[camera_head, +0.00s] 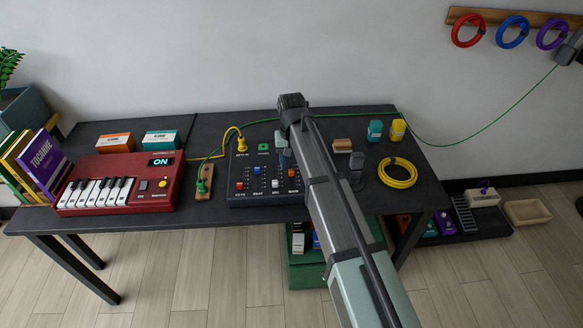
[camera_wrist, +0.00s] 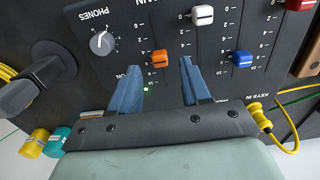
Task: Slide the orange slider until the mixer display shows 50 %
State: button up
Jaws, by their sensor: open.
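The mixer (camera_head: 237,160) is a dark panel in the middle of the table. Its orange slider (camera_wrist: 160,58) shows in the wrist view between the tips of my gripper (camera_wrist: 161,65). The blue fingers are apart, one on each side of the knob; I cannot tell whether either touches it. The orange slider also shows in the head view (camera_head: 292,174), just left of my arm. The scale numbers near it are small. I see no readable mixer display in either view; my arm covers the mixer's right part in the head view.
White (camera_wrist: 203,15), blue (camera_wrist: 241,58) and red (camera_wrist: 298,4) sliders sit near the orange one. A red keyboard (camera_head: 110,166) reading ON stands left; a yellow cable coil (camera_head: 383,173) lies right.

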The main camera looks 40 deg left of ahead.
aim_at(292, 170)
jog(key=shift+f, duration=1.55)
grip_shut()
